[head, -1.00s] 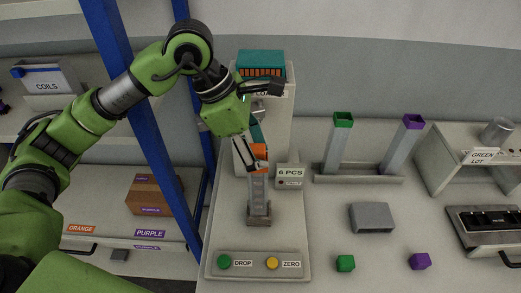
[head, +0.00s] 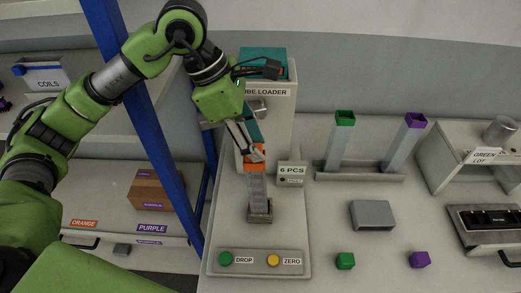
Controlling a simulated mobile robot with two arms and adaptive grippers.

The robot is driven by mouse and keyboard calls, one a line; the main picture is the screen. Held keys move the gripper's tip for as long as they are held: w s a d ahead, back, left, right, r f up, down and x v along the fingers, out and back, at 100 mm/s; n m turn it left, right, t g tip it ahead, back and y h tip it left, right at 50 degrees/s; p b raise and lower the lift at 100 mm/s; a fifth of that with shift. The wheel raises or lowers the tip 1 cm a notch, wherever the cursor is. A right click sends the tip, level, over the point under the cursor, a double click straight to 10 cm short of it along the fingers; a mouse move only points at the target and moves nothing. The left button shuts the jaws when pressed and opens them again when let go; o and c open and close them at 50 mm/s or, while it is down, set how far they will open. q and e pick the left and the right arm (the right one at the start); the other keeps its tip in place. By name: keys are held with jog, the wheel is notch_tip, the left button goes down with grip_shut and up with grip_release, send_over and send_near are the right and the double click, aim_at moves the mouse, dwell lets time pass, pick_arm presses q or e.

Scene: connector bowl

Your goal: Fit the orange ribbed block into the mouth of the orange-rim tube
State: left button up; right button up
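The orange-rim tube (head: 257,188) is clear and stands in a small grey holder at the front of the tube loader. Orange (head: 254,167) shows at its top, right by my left fingertips. I cannot tell how much of this orange is the rim and how much is the ribbed block. My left gripper (head: 252,155) reaches down from the upper left, its fingers tilted over the tube's mouth. The fingertips overlap the orange, so their grip is unclear. No separate orange block shows elsewhere. My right gripper is not in view.
The tube loader (head: 278,112) rises behind the tube, with a teal chute near my fingers. A "6 PCS" sign (head: 291,171) stands close right. Green-rim (head: 340,145) and purple-rim (head: 405,148) tubes stand in a rack. Green (head: 345,261) and purple (head: 420,259) blocks lie in front.

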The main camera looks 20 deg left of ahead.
pick_arm(q)
jog(key=w+b+v, duration=0.1)
jog(key=v, duration=0.8)
jog(key=shift+s+r, duration=0.25)
jog(key=shift+s, duration=0.25)
